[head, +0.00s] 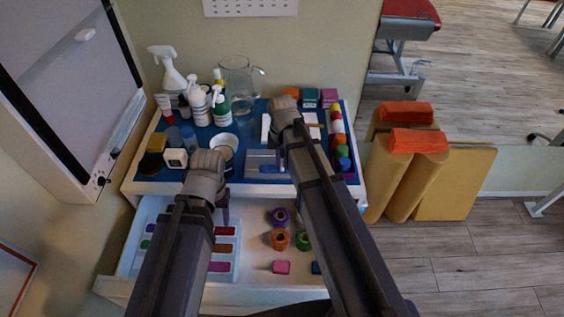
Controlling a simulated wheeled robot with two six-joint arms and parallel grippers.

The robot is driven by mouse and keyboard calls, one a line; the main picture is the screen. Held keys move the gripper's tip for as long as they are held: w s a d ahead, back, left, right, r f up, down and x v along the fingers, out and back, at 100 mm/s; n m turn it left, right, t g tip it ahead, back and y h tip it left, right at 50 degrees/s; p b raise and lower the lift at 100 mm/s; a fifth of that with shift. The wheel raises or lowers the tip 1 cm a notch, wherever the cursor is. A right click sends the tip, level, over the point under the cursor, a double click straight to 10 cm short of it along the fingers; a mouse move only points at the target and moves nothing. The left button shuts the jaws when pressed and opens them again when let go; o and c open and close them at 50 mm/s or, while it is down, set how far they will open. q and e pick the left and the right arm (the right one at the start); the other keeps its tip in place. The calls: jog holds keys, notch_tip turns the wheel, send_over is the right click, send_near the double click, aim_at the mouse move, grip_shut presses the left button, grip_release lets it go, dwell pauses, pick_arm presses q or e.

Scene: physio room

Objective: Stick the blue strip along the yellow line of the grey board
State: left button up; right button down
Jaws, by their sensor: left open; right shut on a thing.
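The grey board (262,157) lies on the blue top of the cart, left of my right arm, which covers its right side. A narrow blue strip (267,169) shows at the board's near part, beside my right gripper. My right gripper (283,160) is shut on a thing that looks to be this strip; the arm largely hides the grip. I cannot tell whether the strip touches the board. The yellow line cannot be made out. My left gripper (225,210) is open, left of and nearer than the board, above the open drawer.
A white cup (224,142), bottles (198,105) and a glass jug (236,78) stand left and behind. Coloured boxes (310,97) and a row of small coloured items (341,150) line the right. The open drawer (255,270) holds rolls and blocks.

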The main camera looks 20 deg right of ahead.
aim_at(282, 165)
jog(key=shift+c, duration=1.4)
grip_release()
jog(key=shift+r, duration=0.15)
notch_tip(282, 165, up, 7)
jog(key=p, duration=0.7)
jog(key=s+a+n+h, duration=0.1)
jog(key=s+a+n, duration=0.6)
jog(key=s+a, duration=0.3)
jog(key=s, duration=0.4)
jog(key=shift+s+a, duration=0.15)
jog(key=shift+a, duration=0.1)
